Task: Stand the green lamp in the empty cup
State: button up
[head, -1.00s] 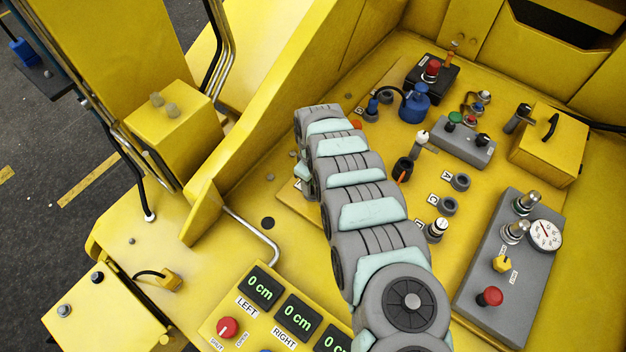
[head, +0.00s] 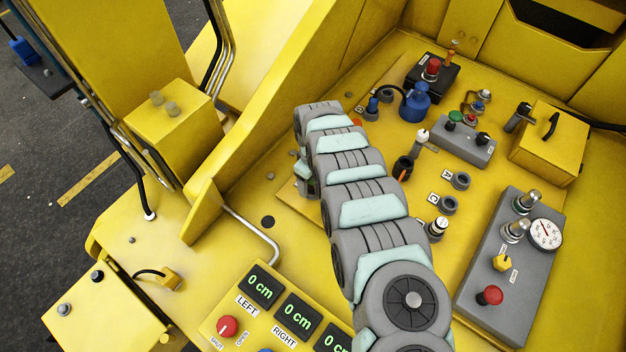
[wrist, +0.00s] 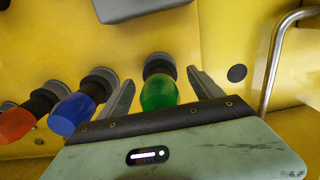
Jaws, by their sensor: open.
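The green lamp (wrist: 160,92) shows in the wrist view, its bulb toward me and its base in a dark grey round cup (wrist: 158,63). My gripper (wrist: 160,78) is open, with one finger on each side of the lamp; I cannot tell whether either touches it. Two grey ring-shaped cups, one by label A (head: 460,181) and one by label C (head: 448,204), stand right of my arm and look empty.
In the wrist view a blue lamp (wrist: 72,114) and an orange-red lamp (wrist: 16,124) stand left of the green one. A bent metal rail (wrist: 275,62) is at the right. In the head view a grey gauge box (head: 500,265) stands at the right.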

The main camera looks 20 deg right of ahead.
jog(key=shift+r+b, duration=0.45)
jog(key=shift+r, duration=4.75)
